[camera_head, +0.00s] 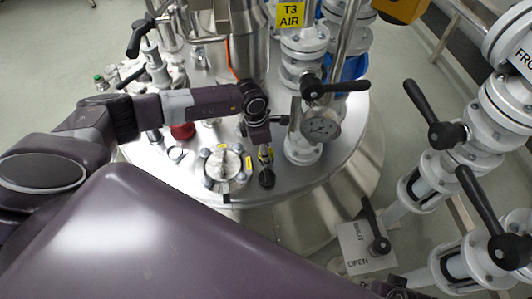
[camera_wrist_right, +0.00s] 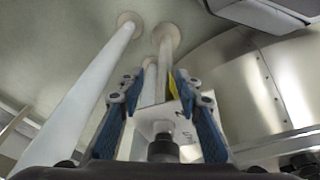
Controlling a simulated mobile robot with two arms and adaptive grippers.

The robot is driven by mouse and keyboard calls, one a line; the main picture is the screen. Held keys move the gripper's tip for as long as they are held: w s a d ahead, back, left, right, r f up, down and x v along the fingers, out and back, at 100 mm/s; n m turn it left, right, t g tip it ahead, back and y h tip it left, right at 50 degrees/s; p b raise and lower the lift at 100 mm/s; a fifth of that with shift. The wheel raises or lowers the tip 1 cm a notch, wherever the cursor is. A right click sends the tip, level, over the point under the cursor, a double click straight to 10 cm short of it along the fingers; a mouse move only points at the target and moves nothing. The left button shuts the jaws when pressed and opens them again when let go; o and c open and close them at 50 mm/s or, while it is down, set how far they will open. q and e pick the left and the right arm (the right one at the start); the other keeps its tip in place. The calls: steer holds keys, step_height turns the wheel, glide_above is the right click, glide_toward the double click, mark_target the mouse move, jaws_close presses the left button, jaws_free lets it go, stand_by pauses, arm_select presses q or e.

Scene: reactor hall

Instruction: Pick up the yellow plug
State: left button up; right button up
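I cannot clearly make out the yellow plug. In the head view my left gripper (camera_head: 266,166) points down at the steel vessel lid (camera_head: 190,185), just right of a round clamped port (camera_head: 222,168). A small yellow patch (camera_head: 265,153) shows at its fingers; whether this is the plug, and whether the fingers are closed on it, I cannot tell. In the right wrist view my right gripper (camera_wrist_right: 160,115) has its blue fingers wide apart with nothing held. Beyond them are a white plate (camera_wrist_right: 150,122) with a dark knob and a thin yellow strip (camera_wrist_right: 172,86).
A white OPEN panel with a black lever (camera_head: 360,250) stands right of the vessel. Black-handled valves (camera_head: 445,135) and white flanged pipes line the right side. A pressure gauge (camera_head: 320,128) and a steel cylinder (camera_head: 247,50) rise from the lid. Grey floor is free at upper right.

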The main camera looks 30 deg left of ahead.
mark_target(269, 149)
arm_select(q)
steer(key=shift+r, duration=0.1)
